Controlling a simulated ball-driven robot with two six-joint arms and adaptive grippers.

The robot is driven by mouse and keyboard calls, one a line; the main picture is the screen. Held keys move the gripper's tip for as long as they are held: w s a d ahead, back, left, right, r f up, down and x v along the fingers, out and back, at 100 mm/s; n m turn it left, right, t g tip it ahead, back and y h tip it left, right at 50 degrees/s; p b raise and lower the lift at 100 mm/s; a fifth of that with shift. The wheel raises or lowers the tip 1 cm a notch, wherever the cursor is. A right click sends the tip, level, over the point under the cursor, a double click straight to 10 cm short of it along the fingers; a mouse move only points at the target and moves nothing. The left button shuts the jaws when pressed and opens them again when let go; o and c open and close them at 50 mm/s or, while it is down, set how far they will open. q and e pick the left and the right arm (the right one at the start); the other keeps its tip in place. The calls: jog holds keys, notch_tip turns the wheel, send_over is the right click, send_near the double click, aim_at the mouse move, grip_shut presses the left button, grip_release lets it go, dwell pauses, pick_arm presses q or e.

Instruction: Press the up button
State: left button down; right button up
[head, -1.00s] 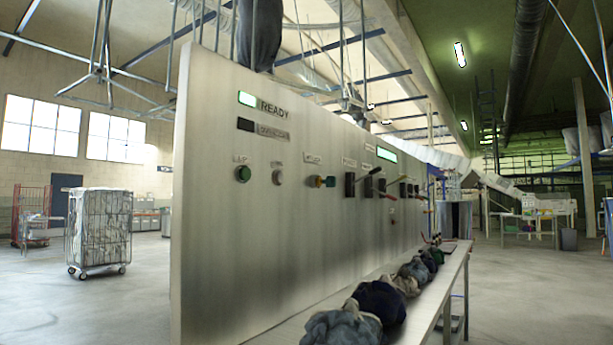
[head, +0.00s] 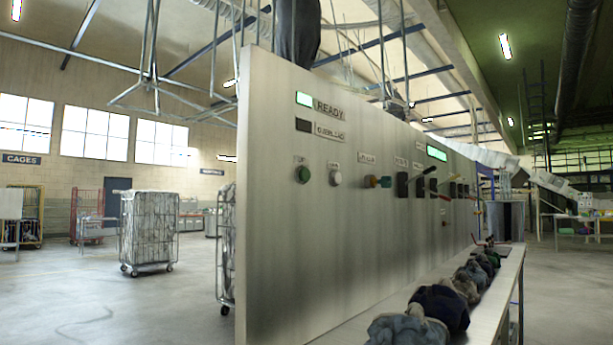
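A tall grey control panel (head: 300,240) stands ahead, seen at an angle. Neither gripper is in view.
A shelf (head: 490,300) with several dark cloth bundles (head: 440,305) runs along the panel's foot. A wheeled cage of white bags (head: 148,230) stands left, and another cage (head: 226,245) shows partly behind the panel's edge.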

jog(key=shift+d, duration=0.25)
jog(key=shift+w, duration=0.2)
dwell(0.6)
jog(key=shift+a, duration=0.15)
